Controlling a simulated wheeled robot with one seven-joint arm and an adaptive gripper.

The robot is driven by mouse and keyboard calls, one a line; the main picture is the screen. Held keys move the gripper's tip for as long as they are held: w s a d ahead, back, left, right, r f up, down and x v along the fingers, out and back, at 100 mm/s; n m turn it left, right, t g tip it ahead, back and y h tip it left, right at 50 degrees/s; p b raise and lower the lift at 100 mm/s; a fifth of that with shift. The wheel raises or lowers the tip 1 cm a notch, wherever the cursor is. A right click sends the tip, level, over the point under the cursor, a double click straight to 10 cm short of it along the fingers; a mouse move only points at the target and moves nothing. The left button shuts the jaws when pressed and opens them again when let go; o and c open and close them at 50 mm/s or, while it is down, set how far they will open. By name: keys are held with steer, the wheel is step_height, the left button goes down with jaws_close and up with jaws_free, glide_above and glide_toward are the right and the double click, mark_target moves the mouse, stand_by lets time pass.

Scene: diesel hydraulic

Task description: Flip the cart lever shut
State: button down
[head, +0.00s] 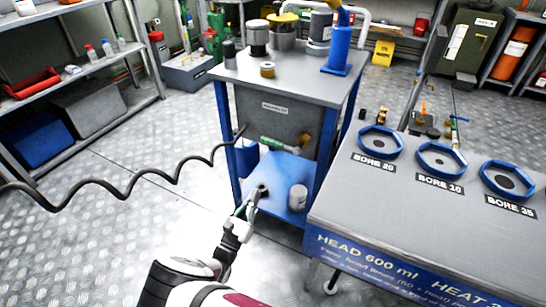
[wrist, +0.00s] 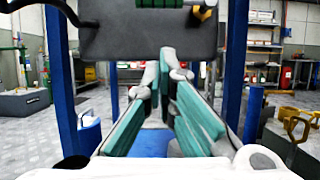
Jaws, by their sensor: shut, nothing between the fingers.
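The cart has a grey top (head: 288,75), blue legs and a blue lower shelf (head: 283,172). A grey box (head: 268,110) hangs under its top and also shows in the wrist view (wrist: 150,35). A green fitting (head: 278,146) runs along the box's lower edge to a yellow lever-like part (head: 303,142). The yellow part shows at the top of the wrist view (wrist: 205,13); whether it stands open or shut is unclear. My gripper (head: 250,200) is shut and empty, low at the cart's front, below and left of the yellow part. Its teal-padded fingers (wrist: 165,58) point under the box.
A grey can (head: 298,197) stands on the lower shelf. A bench with blue ring sockets (head: 441,160) stands close at the right. A black coiled hose (head: 120,190) runs in from the left to the cart. The floor at front left is clear.

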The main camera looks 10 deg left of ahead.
mark_target(282, 143)
steer(key=shift+w+d, duration=0.1)
steer(key=shift+w, duration=0.05)
steer(key=s+r+b+x, duration=0.1)
steer(key=r+b+x, duration=0.1)
steer(key=x, duration=1)
steer(key=shift+w+r, duration=0.25)
steer(key=shift+r, duration=0.2)
steer(key=shift+a+r+m, duration=0.25)
steer(key=shift+m, duration=0.25)
steer(key=shift+w+a+r+m+g+h, duration=0.15)
steer(key=shift+r+m+g+h, duration=0.4)
steer(key=shift+m, duration=0.55)
